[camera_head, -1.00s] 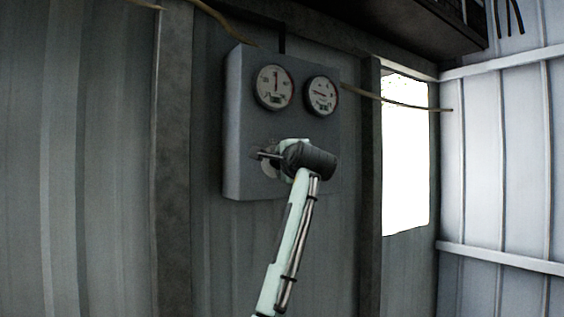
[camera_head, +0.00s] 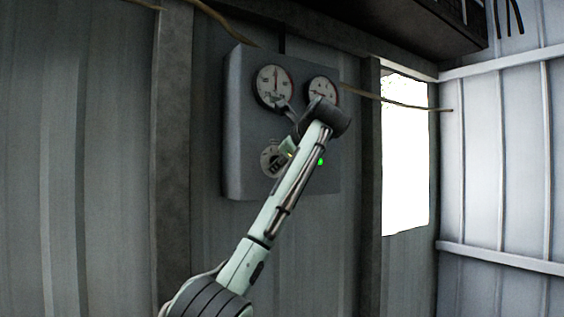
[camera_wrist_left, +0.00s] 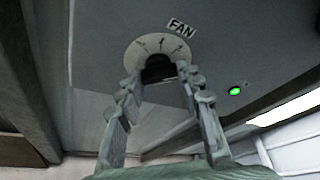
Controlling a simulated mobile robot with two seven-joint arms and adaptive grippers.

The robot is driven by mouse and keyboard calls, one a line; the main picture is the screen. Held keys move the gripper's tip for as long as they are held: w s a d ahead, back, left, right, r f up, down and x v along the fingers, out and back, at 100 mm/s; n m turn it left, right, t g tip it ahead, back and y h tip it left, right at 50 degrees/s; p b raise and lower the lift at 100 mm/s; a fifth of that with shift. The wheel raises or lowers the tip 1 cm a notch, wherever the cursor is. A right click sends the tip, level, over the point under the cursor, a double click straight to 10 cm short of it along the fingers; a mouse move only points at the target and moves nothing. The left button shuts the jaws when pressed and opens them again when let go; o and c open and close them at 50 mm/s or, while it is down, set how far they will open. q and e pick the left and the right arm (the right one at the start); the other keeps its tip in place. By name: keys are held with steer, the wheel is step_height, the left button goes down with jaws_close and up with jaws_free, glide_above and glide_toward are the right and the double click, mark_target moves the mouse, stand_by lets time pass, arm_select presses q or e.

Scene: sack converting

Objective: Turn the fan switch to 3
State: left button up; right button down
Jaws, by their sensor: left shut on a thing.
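The fan switch is a dark knob (camera_wrist_left: 158,68) on a pale round dial (camera_wrist_left: 143,48), under a FAN label (camera_wrist_left: 181,28) in the left wrist view. In the head view the dial (camera_head: 266,158) sits low on the grey control box (camera_head: 238,130). My left gripper (camera_wrist_left: 157,73) has a finger on each side of the knob and is shut on it. In the head view my left wrist is above and right of the dial, with the gripper partly hidden. The dial's marks are too small to read, and the knob's setting is unclear. My right gripper is in neither view.
Two round gauges (camera_head: 274,86) (camera_head: 322,90) are on the upper box, the right one partly covered by my wrist. A green light (camera_head: 320,161) glows right of the dial and also shows in the left wrist view (camera_wrist_left: 235,91). A bright window (camera_head: 405,150) is to the right.

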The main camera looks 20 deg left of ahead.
arm_select(q)
steer(key=shift+m+g, duration=0.4)
steer(key=shift+m, duration=0.2)
stand_by(0.3)
steer(key=o, duration=1.2)
steer(key=shift+c, duration=0.2)
steer(key=shift+d, duration=0.1)
steer(key=v, duration=1.2)
steer(key=shift+w+f, duration=0.1)
